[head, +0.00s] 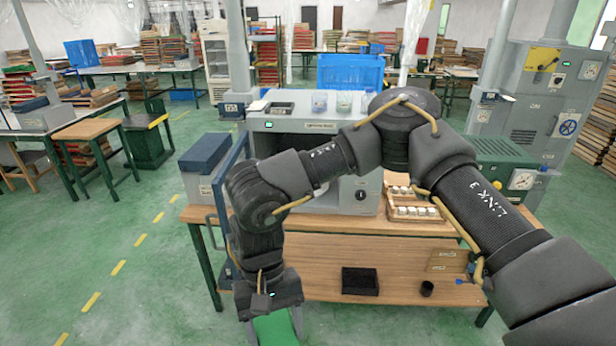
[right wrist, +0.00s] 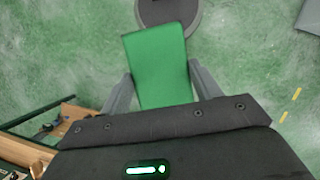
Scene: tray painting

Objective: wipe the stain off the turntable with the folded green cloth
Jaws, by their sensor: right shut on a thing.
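The folded green cloth (head: 275,330) is at the bottom of the head view, below my right gripper (head: 275,318). In the right wrist view my right gripper (right wrist: 163,84) is shut on the cloth (right wrist: 160,62), with a finger on each side of it. The cloth is held over the green floor, in front of the bench and left of its middle. My right arm hides much of the grey machine (head: 262,124) on the bench. My left gripper is not in view.
The wooden bench (head: 450,228) carries the machine, a wooden tray (head: 418,217) of small white pieces and a blue-grey box (head: 203,160). A black bin (head: 360,281) and a small dark cup (head: 427,288) sit on the lower shelf.

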